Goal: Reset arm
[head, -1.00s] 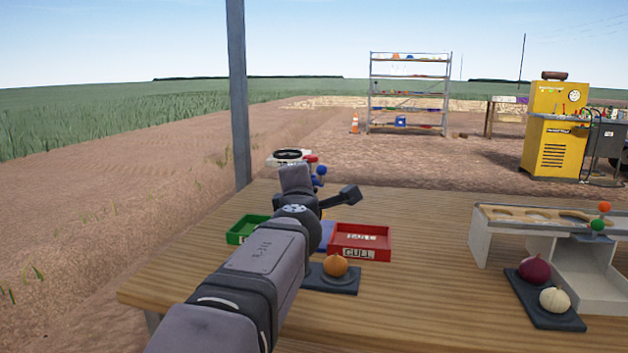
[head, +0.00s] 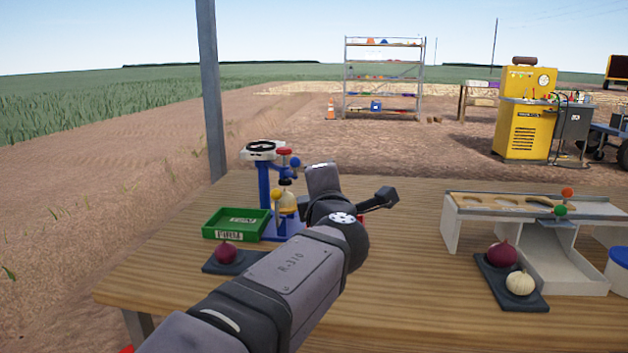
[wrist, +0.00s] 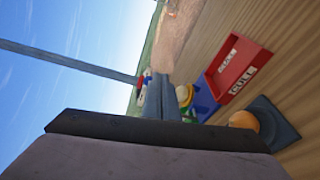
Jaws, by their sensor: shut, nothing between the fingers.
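My gripper (wrist: 160,98) shows in the wrist view as shut, empty fingers. In the head view my arm crosses the table, and its end hides most of the red CULL tray. A blue stand (head: 264,195) with a ring top holds a yellow onion (head: 287,203). The green FIRM tray (head: 213,222) is left of it. A red onion (head: 226,253) rests on a dark pad (head: 248,262). The wrist view shows the red CULL tray (wrist: 250,50) and an orange-brown onion (wrist: 243,120) on a dark pad (wrist: 275,122). My gripper is apart from both onions there.
A grey-white sorting bench (head: 455,235) stands at the right. A red onion (head: 501,255) and a pale onion (head: 520,283) sit on a dark pad before it. A white-blue tub (head: 619,268) is at the right edge. The front middle of the table (head: 420,310) is clear.

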